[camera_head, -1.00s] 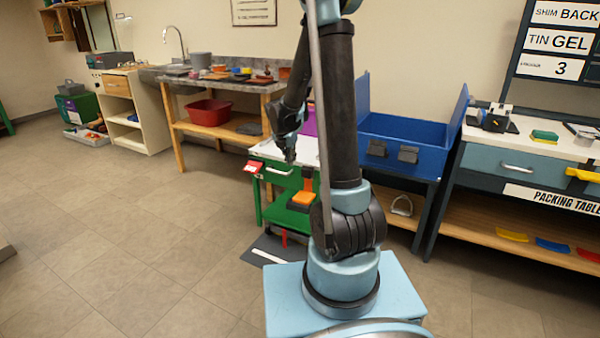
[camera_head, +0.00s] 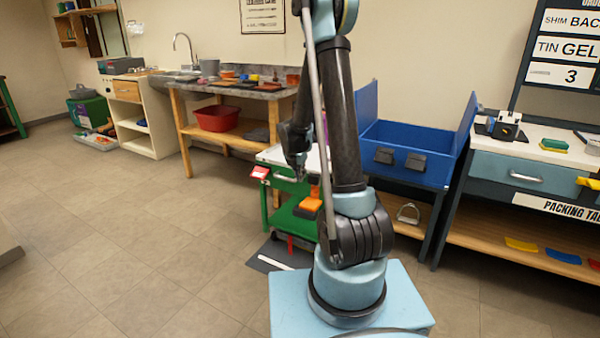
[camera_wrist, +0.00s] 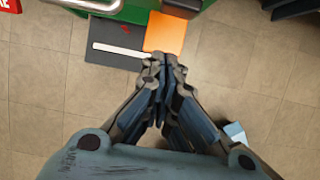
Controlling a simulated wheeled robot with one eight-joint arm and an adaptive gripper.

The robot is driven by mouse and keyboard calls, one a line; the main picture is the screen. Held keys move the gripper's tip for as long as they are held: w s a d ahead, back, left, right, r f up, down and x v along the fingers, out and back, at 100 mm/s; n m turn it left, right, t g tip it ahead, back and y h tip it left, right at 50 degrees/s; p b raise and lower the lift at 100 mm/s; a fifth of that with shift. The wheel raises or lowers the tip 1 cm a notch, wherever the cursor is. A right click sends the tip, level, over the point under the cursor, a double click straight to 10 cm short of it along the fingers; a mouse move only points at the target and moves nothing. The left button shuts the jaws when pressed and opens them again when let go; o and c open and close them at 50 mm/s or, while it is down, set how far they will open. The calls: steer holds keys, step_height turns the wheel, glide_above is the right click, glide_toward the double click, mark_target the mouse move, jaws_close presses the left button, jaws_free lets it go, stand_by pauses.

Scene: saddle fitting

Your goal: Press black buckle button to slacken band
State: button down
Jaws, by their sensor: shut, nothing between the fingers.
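My gripper (camera_head: 301,172) hangs pointing down in front of the green trolley in the head view. In the wrist view its fingertips (camera_wrist: 163,60) are together with nothing between them. They appear just below an orange block (camera_wrist: 165,32) in that picture, without visible contact. I cannot make out a black buckle button or a band in either view. A small black-and-white device (camera_head: 503,126) stands on the packing table, too small to identify. Part of the trolley top is hidden behind my arm.
The green trolley (camera_head: 284,221) has a dark mat (camera_head: 264,262) by its foot. A blue bin (camera_head: 408,141) with dark clips stands to its right, beside the packing table (camera_head: 548,200). A workbench (camera_head: 240,88) stands behind. The floor (camera_head: 130,230) at left is clear.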

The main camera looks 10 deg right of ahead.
mark_target(313, 180)
steer(key=w+d+f, duration=0.3)
steer(key=w, duration=0.1)
steer(key=shift+w+f, duration=0.2)
steer(key=shift+f, duration=0.05)
steer(key=shift+d, duration=0.1)
stand_by(0.3)
